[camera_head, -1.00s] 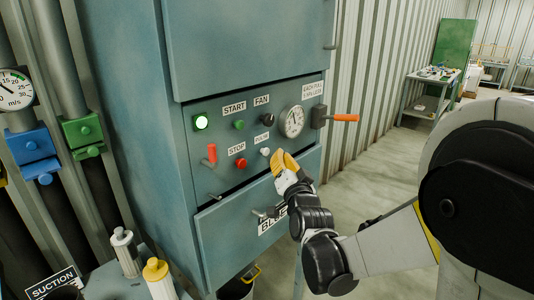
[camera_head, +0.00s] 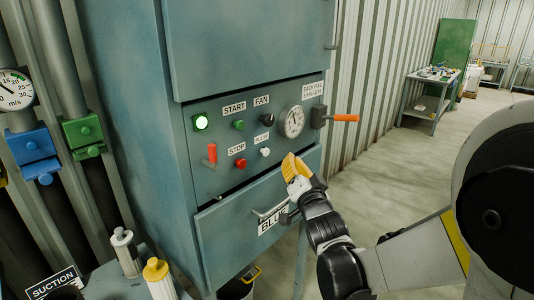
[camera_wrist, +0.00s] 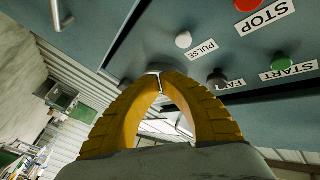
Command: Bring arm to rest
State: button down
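My gripper (camera_head: 292,166) has yellow fingers and is in front of the lower right part of the grey-blue cabinet (camera_head: 245,60), just below and right of the white PULSE button (camera_head: 265,152). In the wrist view, the curved fingertips (camera_wrist: 158,78) meet with nothing held between them. The gripper appears apart from the panel (camera_head: 255,125). My arm reaches in from the right, bent at the elbow. The drawer handle (camera_head: 270,212) and its label, partly readable as "BLU", lie below and left of the gripper.
An orange-handled lever (camera_head: 343,117) juts from the cabinet's right side. A red-handled lever (camera_head: 211,154) is at the panel's left. A small bench (camera_head: 418,115) stands farther back. Bottles (camera_head: 158,277) stand at lower left. Open floor (camera_head: 390,165) lies right of the cabinet.

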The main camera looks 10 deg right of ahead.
jog(key=s+f+n+g, duration=0.2)
jog(key=s+f+g, duration=0.1)
jog(key=s, duration=0.6)
jog(key=s+a+f+n+g, duration=0.1)
jog(key=s+f+n+g, duration=0.2)
jog(key=s, duration=0.7)
jog(key=s+a+f+n+g, duration=0.1)
jog(key=s+f+n+g, duration=0.1)
jog(key=s+f+g, duration=0.3)
jog(key=s+g, duration=0.1)
jog(key=s, duration=0.3)
jog(key=shift+s+f+n, duration=0.2)
jog(key=shift+s+n, duration=0.1)
jog(key=shift+s, duration=0.1)
dwell(1.3)
